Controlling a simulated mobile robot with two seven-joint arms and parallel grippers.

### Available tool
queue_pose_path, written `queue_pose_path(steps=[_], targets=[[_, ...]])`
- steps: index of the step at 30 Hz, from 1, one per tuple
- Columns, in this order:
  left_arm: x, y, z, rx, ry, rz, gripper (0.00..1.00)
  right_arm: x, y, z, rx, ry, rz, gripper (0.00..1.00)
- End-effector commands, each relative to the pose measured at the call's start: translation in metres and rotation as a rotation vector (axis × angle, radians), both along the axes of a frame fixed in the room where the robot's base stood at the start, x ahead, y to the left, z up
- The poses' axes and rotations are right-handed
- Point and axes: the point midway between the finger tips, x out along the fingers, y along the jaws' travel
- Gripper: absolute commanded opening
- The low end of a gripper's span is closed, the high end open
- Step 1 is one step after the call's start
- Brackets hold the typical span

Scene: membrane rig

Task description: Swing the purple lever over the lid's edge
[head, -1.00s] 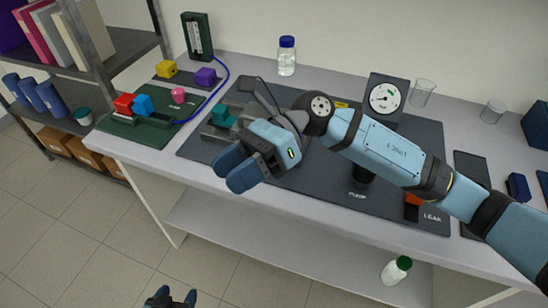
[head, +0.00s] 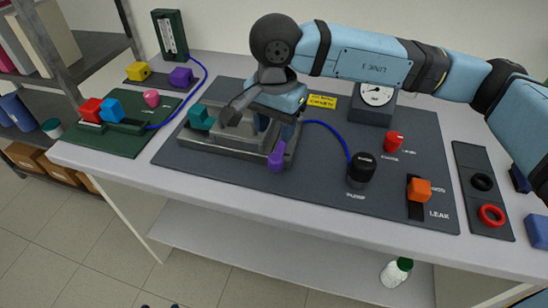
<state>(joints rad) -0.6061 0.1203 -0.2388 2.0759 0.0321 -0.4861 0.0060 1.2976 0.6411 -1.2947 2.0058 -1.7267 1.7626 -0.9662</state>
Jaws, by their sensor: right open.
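The purple lever (head: 276,158) sits at the front right corner of the grey cell (head: 232,149), at the cell's rim. A teal block (head: 201,117) is at the cell's left end. My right gripper (head: 271,128) is open above the right part of the cell, its fingers pointing down, behind the purple lever and apart from it. The gripper and its wrist hide part of the lid and the cell's back right. Two small dark tips of my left gripper (head: 160,306) just show at the bottom edge; its jaw state is unclear.
A blue tube runs from the cell to the black pump knob (head: 361,170). Right of it are a red knob (head: 393,142), an orange leak slider (head: 419,190) and a gauge (head: 373,103). A green board (head: 110,141) with coloured blocks lies left. The mat's front is clear.

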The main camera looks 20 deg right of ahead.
Motion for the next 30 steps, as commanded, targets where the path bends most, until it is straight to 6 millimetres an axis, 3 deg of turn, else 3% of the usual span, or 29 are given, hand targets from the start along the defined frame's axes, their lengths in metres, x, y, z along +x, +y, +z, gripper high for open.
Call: queue_pose_path(steps=[6, 12, 18, 26, 30], targets=[[-0.001, 0.002, -0.001, 0.006, 0.001, -0.004, 0.64, -0.001, 0.0, -0.049, 0.0, 0.004, 0.0, 0.46], [-0.001, 0.002, -0.001, 0.007, 0.002, -0.005, 0.64, 0.0, 0.0, -0.08, 0.001, 0.002, -0.001, 0.46], [-0.001, 0.002, -0.001, 0.006, 0.002, -0.004, 0.64, 0.0, 0.0, -0.093, 0.003, 0.001, 0.0, 0.46], [0.0, 0.0, -0.001, -0.001, 0.002, 0.002, 0.64, 0.0, 0.0, -0.095, 0.003, 0.0, 0.0, 0.46], [0.0, -0.001, -0.001, -0.003, 0.002, 0.004, 0.64, 0.0, 0.0, -0.095, 0.002, 0.001, 0.0, 0.18]])
